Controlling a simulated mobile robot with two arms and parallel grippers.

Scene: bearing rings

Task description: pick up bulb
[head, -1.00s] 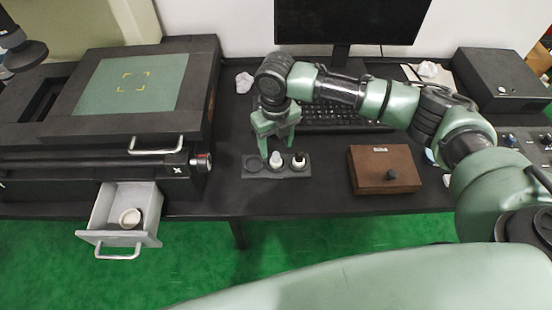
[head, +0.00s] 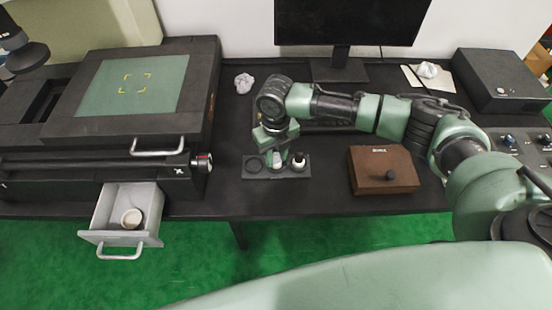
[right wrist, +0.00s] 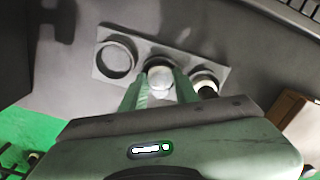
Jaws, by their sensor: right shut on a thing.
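A dark holder plate (head: 250,174) with three round places in a row lies near the front of the desk. The pale bulb (right wrist: 160,79) sits in its middle place, and it also shows in the head view (head: 277,164). My right gripper (head: 277,158) is over the middle place, pointing down, with its fingers shut on the bulb. In the right wrist view the two fingers (right wrist: 162,82) stand at either side of the bulb. The bulb's lower part is hidden in the holder. My left gripper is not in view.
The holder's left place (right wrist: 116,58) looks empty; the right place holds a dark and white piece (head: 299,160). A brown box (head: 383,170) stands to the right. An open drawer (head: 103,212) with a white ring (head: 131,218) is at left. A monitor stands behind.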

